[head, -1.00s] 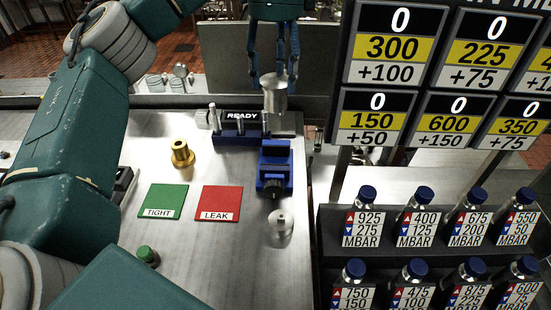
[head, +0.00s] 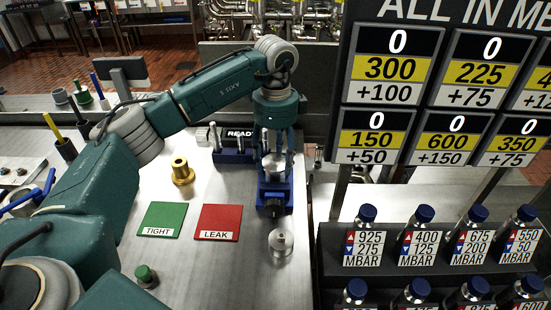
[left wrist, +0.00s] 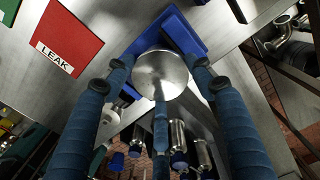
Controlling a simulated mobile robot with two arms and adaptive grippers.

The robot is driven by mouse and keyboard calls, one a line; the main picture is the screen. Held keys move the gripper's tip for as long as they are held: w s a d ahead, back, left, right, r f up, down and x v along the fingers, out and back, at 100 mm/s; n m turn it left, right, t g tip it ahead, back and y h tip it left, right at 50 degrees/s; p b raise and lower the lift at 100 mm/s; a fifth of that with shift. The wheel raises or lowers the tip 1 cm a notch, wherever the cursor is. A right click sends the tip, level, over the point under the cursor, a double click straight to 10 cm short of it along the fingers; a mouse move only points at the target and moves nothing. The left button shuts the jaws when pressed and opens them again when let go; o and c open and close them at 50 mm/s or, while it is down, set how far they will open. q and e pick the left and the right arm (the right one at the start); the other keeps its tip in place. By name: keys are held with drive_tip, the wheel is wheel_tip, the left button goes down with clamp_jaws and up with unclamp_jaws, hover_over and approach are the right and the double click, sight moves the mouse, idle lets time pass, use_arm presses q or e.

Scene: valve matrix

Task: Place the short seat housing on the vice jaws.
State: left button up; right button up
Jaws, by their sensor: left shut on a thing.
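A silver, round metal part, which I take for the short seat housing (head: 274,166), is in my left gripper (head: 276,152). The fingers point down around it. It is at the top of the blue vice (head: 273,197); I cannot tell whether it rests on the jaws, since the fingers hide the contact. In the left wrist view the housing's round, flat top (left wrist: 160,75) lies between the blue-sleeved fingers (left wrist: 158,88), with the blue vice (left wrist: 188,32) just beyond it. My right gripper is not in view.
A brass fitting (head: 182,172) and another silver part (head: 281,244) stand on the bench. Green TIGHT (head: 162,217) and red LEAK (head: 218,218) pads lie left of the vice. A READY rack (head: 234,154) stands behind it. Labelled bottles (head: 368,240) fill a rack at right.

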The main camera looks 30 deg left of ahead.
use_arm(q)
drive_tip(key=shift+f, duration=0.55)
drive_tip(key=shift+f, duration=0.15)
drive_tip(key=o, duration=1.3)
